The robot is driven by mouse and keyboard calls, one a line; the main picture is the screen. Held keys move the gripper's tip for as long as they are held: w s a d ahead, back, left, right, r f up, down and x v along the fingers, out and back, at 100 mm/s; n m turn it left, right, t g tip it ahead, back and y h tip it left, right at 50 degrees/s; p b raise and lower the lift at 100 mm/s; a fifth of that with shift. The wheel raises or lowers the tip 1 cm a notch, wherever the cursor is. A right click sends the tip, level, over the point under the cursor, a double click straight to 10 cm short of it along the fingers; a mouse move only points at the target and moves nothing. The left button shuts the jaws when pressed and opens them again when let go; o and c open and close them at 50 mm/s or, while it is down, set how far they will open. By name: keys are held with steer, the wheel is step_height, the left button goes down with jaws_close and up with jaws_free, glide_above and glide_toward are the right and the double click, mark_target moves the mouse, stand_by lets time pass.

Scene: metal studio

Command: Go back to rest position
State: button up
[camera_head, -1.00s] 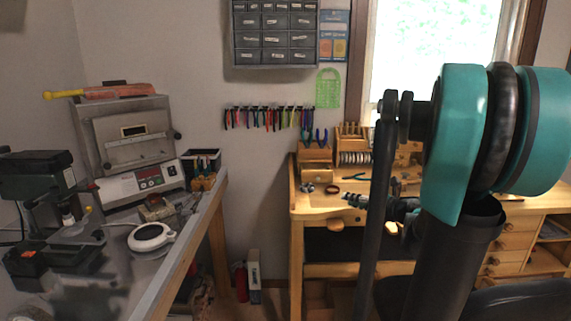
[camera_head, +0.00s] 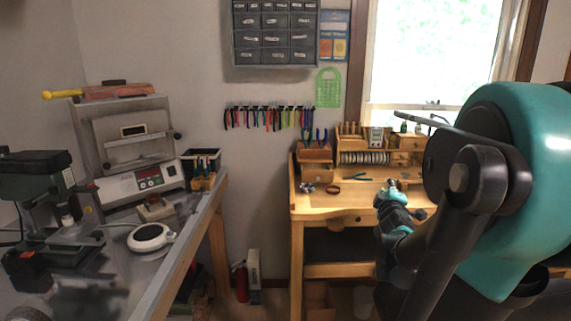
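My arm, with large teal and black links, fills the right side of the head view. Farther along, a narrower teal and black part of it shows in front of the wooden workbench (camera_head: 345,211). Its far end, which looks like my gripper (camera_head: 393,186), points up and away over the bench top. It is small and partly merged with the things behind it. I cannot make out the fingers or whether they are open, and I see nothing clearly held.
At left, a metal-topped table (camera_head: 183,255) carries a grey machine (camera_head: 125,150), a drill press (camera_head: 40,185) and a round white device (camera_head: 150,237). Pliers (camera_head: 265,118) hang on the wall below a drawer cabinet (camera_head: 275,35). A red extinguisher (camera_head: 241,283) stands on the floor between the tables.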

steer(key=s+a+f+m+g+y, duration=0.2)
steer(key=s+a+f+m+g, duration=0.3)
steer(key=s+f, duration=0.5)
steer(key=s+a+f+m+g+y, duration=0.3)
steer(key=s+a+f+m+g, duration=0.3)
steer(key=s+f, duration=0.5)
step_height(320, 180, down, 3)
steer(key=shift+s+a+f+g, duration=0.15)
steer(key=shift+a+g, duration=0.65)
steer(key=shift+a, duration=0.25)
